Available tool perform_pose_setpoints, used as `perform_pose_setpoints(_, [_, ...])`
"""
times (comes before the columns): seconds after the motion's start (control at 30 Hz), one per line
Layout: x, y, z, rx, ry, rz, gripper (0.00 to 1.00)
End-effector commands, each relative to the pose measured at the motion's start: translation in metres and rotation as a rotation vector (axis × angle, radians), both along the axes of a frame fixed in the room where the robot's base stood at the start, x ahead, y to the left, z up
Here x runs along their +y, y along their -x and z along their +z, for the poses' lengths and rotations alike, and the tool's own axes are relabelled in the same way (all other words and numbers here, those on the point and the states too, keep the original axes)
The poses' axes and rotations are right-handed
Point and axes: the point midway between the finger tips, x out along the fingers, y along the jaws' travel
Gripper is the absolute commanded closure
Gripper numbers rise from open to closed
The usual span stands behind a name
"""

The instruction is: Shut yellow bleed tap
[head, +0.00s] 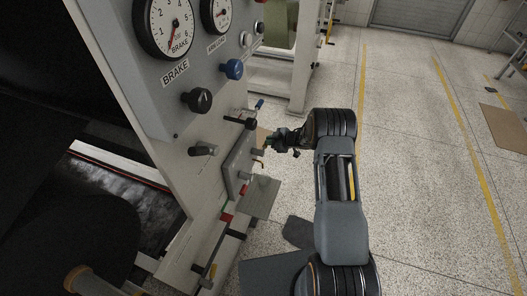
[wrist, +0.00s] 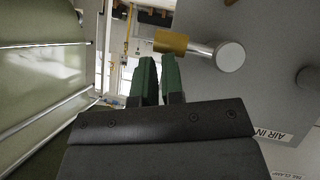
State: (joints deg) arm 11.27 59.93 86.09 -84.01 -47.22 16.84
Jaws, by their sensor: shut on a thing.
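The yellow bleed tap shows in the wrist view as a short yellow handle (wrist: 172,41) beside a round silver stem (wrist: 228,55) on a grey panel. My gripper (wrist: 160,60) has two green fingers close together, their tips at the left part of the yellow handle. It is shut on the tap, though the contact itself is mostly hidden by the fingers. In the head view my gripper (head: 272,143) reaches in from the right to the small grey valve panel (head: 238,165); the tap is hard to make out there.
A black knob (head: 198,100), a blue knob (head: 232,69) and pressure gauges (head: 170,26) sit on the console above. A blue-tipped lever (head: 259,104) is just above my gripper. A red-marked part (head: 226,217) is below. Open speckled floor (head: 420,190) lies to the right.

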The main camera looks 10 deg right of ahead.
Motion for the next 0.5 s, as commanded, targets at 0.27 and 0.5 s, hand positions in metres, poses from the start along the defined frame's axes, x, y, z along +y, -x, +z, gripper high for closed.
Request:
perform_pose_setpoints(0.27, [-0.004,0.000,0.030,-0.007,0.001,-0.001,1.00])
perform_pose_setpoints(0.5, [-0.029,0.015,0.058,-0.007,0.000,-0.004,1.00])
